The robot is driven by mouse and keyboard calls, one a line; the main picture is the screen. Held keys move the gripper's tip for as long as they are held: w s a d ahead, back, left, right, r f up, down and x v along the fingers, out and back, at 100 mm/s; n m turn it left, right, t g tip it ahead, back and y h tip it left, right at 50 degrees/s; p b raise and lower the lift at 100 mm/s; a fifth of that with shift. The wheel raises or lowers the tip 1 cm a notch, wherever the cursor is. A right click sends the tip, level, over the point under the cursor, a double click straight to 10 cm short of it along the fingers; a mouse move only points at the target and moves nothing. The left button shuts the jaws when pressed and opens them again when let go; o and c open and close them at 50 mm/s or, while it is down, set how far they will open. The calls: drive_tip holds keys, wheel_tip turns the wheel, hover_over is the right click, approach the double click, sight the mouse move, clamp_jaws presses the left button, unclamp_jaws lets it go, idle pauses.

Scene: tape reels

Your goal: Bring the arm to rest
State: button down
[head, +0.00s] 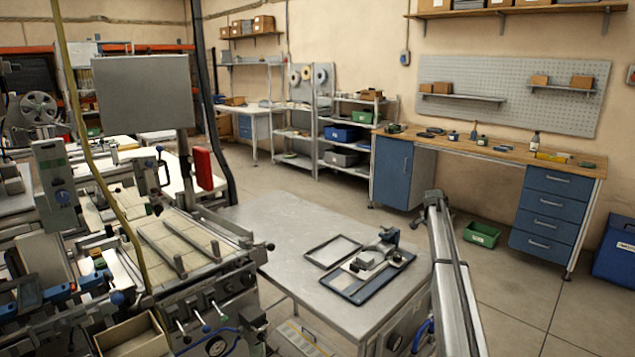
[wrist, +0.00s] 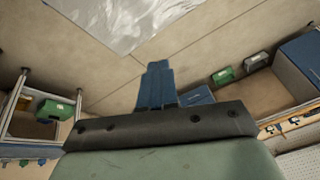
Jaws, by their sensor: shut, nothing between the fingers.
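My gripper (wrist: 157,68) shows in the wrist view as blue fingers close together beyond a dark bar, with nothing between them. It points out over bare floor, apart from any object. In the head view my grey arm (head: 452,275) rises at the right edge of the metal table (head: 285,225); I cannot make out its fingers there.
On the table lie a dark-rimmed frame (head: 332,252) and a blue-edged tray (head: 345,288) with a device on it. A machine (head: 200,262) stands at left, a workbench (head: 500,150) behind. A green bin (head: 482,234) sits on open floor.

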drive_tip(key=s+d+f+n+h, duration=0.2)
drive_tip(key=s+d+f+n, duration=0.35)
drive_tip(key=d+f, duration=0.4)
drive_tip(key=s+d+f+n+h, duration=0.1)
drive_tip(key=s+d+f+n, duration=0.5)
drive_tip(key=d, duration=0.7)
drive_tip(key=s+d+f+n, duration=0.1)
drive_tip(key=s+f, duration=0.5)
drive_tip(key=f, duration=0.1)
drive_tip(key=s+a+f+n+g+y, duration=0.1)
drive_tip(key=s+a+f+g+y, duration=0.1)
drive_tip(key=s+a+f, duration=1.15)
drive_tip(key=s+a+f+n+g+y, duration=0.1)
drive_tip(key=s+a+f+g, duration=0.1)
drive_tip(key=s+a+f, duration=1.2)
drive_tip(key=s+a+r+g+y, duration=0.1)
drive_tip(key=s+a+g, duration=0.1)
drive_tip(key=s+a, duration=0.6)
drive_tip(key=s+a+r+g+y, duration=0.1)
drive_tip(key=s+a, duration=0.7)
drive_tip(key=s, duration=0.9)
drive_tip(key=s+a+r+g+y, duration=0.1)
drive_tip(key=s+a+g, duration=0.2)
drive_tip(key=s+a, duration=0.5)
drive_tip(key=s+m, duration=0.1)
drive_tip(key=s, duration=0.3)
drive_tip(key=shift+s+a, duration=0.25)
drive_tip(key=shift+s, duration=0.15)
